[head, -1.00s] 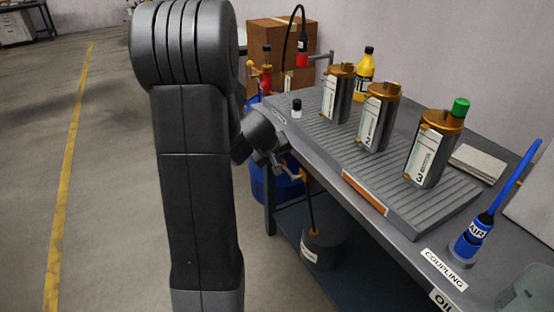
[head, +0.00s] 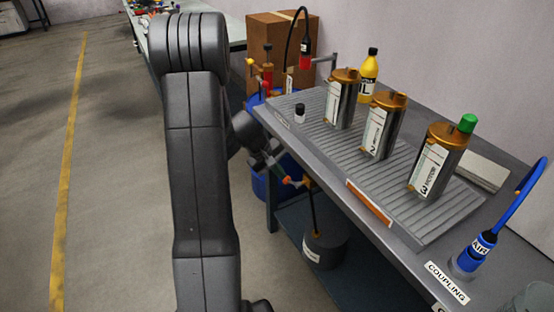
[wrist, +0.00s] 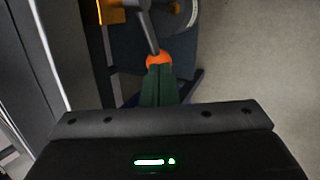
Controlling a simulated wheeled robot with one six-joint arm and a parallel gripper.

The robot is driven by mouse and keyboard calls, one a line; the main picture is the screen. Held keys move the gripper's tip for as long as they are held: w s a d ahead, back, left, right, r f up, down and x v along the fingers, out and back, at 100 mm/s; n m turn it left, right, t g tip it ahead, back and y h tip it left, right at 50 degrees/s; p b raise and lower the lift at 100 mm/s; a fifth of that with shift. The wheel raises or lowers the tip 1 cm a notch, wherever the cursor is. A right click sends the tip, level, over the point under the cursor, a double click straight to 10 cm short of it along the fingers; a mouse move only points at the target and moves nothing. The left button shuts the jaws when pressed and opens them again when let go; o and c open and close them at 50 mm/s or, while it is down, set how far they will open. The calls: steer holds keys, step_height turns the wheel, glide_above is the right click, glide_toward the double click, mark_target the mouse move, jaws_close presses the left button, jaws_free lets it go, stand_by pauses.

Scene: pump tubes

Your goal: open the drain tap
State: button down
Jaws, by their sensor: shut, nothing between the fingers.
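The drain tap (head: 307,181) is a brass fitting at the near left edge of the bench, with a thin dark tube hanging below it. Its lever has an orange end (head: 287,180), pointing left toward my gripper (head: 273,167). In the wrist view the grey lever ends in the orange knob (wrist: 159,60), and brass (wrist: 111,11) shows at upper left. My gripper's dark green fingers (wrist: 160,80) are shut together, empty, with their tips right at the orange knob. Whether they touch it I cannot tell. My arm hides part of the gripper in the head view.
A black weighted container (head: 326,249) stands on the lower shelf under the tap. A blue drum (head: 268,185) is behind my gripper. The bench (head: 395,235) carries a ribbed tray with three metal canisters (head: 378,128). The floor at left is clear.

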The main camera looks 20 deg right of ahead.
steer(key=s+f+n+g+h+p, duration=0.2)
steer(key=f+g, duration=0.4)
steer(key=g, duration=0.4)
steer(key=shift+s+d+f+n, duration=0.15)
steer(key=shift+s+f+n, duration=0.15)
steer(key=shift+s+n, duration=0.35)
steer(key=shift+s+f, duration=0.1)
steer(key=shift+s, duration=0.1)
